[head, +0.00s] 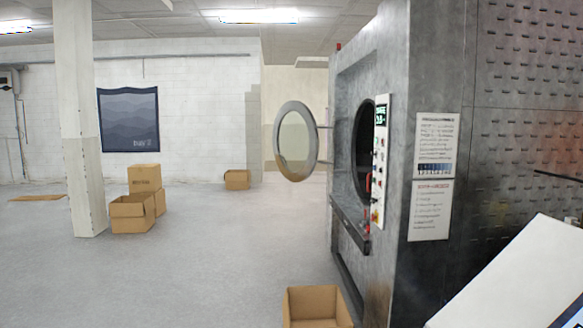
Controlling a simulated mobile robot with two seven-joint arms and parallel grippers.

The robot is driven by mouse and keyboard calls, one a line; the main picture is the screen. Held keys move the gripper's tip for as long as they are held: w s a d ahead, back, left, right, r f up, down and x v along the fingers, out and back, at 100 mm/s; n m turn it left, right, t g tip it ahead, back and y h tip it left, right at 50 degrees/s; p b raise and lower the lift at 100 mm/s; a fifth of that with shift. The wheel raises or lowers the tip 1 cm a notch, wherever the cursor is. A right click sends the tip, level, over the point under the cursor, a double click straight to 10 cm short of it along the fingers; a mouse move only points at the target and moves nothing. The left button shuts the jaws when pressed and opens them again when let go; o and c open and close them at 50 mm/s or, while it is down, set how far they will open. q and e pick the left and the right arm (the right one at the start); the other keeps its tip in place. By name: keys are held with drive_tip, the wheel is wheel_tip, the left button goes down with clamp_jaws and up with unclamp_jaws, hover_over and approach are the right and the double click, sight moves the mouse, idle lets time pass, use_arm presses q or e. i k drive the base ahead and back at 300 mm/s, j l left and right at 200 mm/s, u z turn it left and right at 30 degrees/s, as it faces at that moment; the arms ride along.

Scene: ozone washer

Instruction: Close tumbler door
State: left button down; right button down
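The tumbler door (285,166) is a round grey ring with a glass middle. It stands swung open to the left of the large grey tumbler machine (400,75), joined by hinge arms at its right edge. The machine's round dark opening (362,150) shows uncovered, seen at a steep angle and partly hidden by the control panel (381,160). Neither of my grippers is in view.
An open cardboard box (318,308) sits on the floor in front of the machine. More boxes (133,212) stand by a pillar (80,130) at left, and one (237,180) is near the back wall. The floor between is clear. A white sloped surface (515,275) is at lower right.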

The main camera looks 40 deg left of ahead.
sight(298, 107)
drive_tip(key=i+j+u, duration=0.2)
drive_tip(key=j, duration=0.25)
drive_tip(key=i+j+u, duration=0.2)
drive_tip(key=j, duration=0.25)
drive_tip(key=i+j+u, duration=0.2)
drive_tip(key=j, duration=0.2)
drive_tip(key=i+j+u, duration=0.45)
drive_tip(key=i, duration=0.25)
drive_tip(key=i+j+u, duration=0.25)
drive_tip(key=i, duration=0.25)
drive_tip(key=i+u, duration=0.25)
drive_tip(key=i, duration=0.25)
drive_tip(key=i+l+u, duration=0.1)
drive_tip(key=i+u, duration=0.25)
drive_tip(key=i, duration=1.25)
drive_tip(key=i+z, duration=0.25)
drive_tip(key=i, duration=0.55)
drive_tip(key=i+j+z, duration=0.1)
drive_tip(key=i+z, duration=0.2)
drive_tip(key=i, duration=1.6)
drive_tip(key=i+z, duration=0.1)
drive_tip(key=i, duration=1)
drive_tip(key=i+z, duration=0.1)
drive_tip(key=i, duration=1.05)
drive_tip(key=i+u, duration=0.1)
drive_tip(key=i, duration=1.55)
